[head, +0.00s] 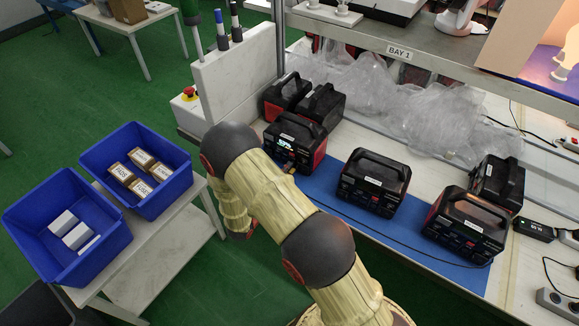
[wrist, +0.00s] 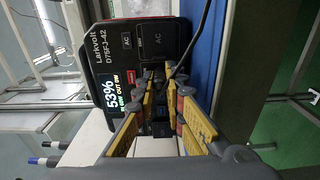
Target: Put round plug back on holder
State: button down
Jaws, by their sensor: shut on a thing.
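The power station with the lit 53% display (wrist: 118,95) fills the upper middle of the wrist view; in the head view it stands at the left end of the blue mat (head: 330,200). My gripper (wrist: 160,80) is right at its front face, shut on a small dark plug (wrist: 158,88), mostly hidden between the yellow fingers. A black cable (wrist: 192,45) runs to the plug. Whether the plug is seated in a socket or just clear of it, I cannot tell. In the head view my arm hides most of the gripper. I cannot make out the plug's holder.
More power stations stand on the bench, one mid-mat (head: 372,185) and another to the right (head: 465,228). The black cable crosses the mat. A white panel (head: 240,70) with markers stands left. Blue bins (head: 70,215) sit on a side table. Plastic wrap (head: 385,95) lies behind.

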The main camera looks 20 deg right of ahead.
jog(key=shift+a, duration=0.1)
dwell(0.6)
jog(key=shift+b+v, duration=0.35)
jog(key=shift+v, duration=1.65)
